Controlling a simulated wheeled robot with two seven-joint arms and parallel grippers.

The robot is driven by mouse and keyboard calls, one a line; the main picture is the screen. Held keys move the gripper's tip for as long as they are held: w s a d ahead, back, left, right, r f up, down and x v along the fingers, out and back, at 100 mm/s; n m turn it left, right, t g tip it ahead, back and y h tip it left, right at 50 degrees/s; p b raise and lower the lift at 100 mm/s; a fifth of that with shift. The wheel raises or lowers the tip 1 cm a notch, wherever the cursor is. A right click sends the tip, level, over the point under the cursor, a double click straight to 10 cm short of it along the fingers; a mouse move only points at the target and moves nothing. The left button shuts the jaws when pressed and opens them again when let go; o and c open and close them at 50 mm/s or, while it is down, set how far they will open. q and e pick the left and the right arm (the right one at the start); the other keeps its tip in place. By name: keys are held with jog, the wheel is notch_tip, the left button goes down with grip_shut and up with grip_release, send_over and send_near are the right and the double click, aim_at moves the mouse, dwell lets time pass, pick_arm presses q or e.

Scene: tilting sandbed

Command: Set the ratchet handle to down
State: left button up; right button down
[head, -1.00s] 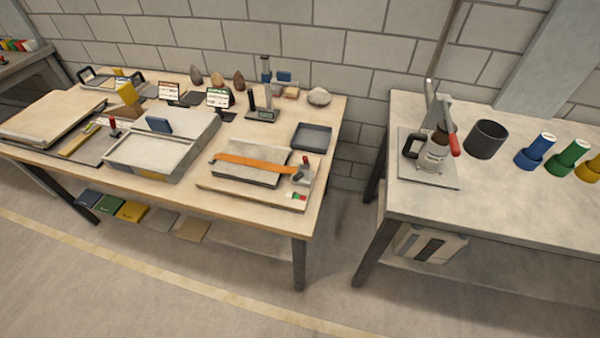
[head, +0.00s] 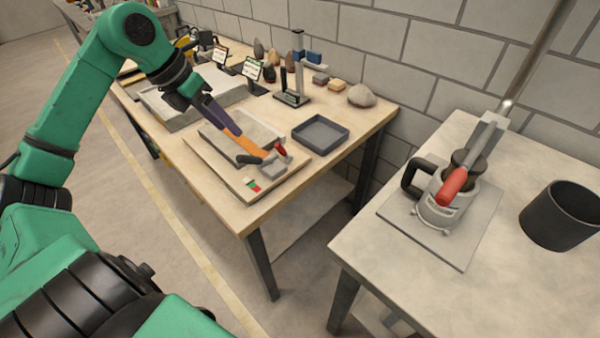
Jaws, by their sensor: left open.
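A ratchet (head: 272,168) with a short red-tipped handle (head: 281,150) sits at the right end of a wooden board on the left table. The red tip stands up above the ratchet body. A small red and green label (head: 252,184) lies on the board in front. My left gripper (head: 216,118) is open, pointing down toward the strap, left of the ratchet. I cannot tell whether it touches the strap. It partly hides the tray. My right gripper is not in view.
A dark blue tray (head: 320,133), a stand (head: 294,75) and rocks (head: 361,95) are behind the board. On the right table are a device with a red handle (head: 452,186) and a black cup (head: 560,214). A gap separates the tables.

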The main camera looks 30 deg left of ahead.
pick_arm(q)
jog(key=p, duration=0.2)
send_near(246, 159)
notch_tip(246, 159, down, 2)
jog(key=a, duration=0.2)
jog(key=w+f, duration=0.1)
jog(key=w+d+f, duration=0.2)
jog(key=f, duration=0.1)
jog(key=shift+d+p, duration=0.25)
jog(key=shift+p, duration=0.05)
jog(key=x, duration=0.1)
jog(key=b+x, duration=0.1)
jog(key=x, duration=0.1)
jog(key=shift+s+f, duration=0.2)
jog(key=shift+f, duration=0.05)
jog(key=shift+w+f+b, duration=0.2)
jog(key=shift+f+b, duration=0.35)
jog(key=shift+b, duration=0.1)
jog(key=shift+w+d, duration=0.1)
jog(key=shift+w, duration=0.05)
jog(key=shift+c, duration=0.4)
grip_shut()
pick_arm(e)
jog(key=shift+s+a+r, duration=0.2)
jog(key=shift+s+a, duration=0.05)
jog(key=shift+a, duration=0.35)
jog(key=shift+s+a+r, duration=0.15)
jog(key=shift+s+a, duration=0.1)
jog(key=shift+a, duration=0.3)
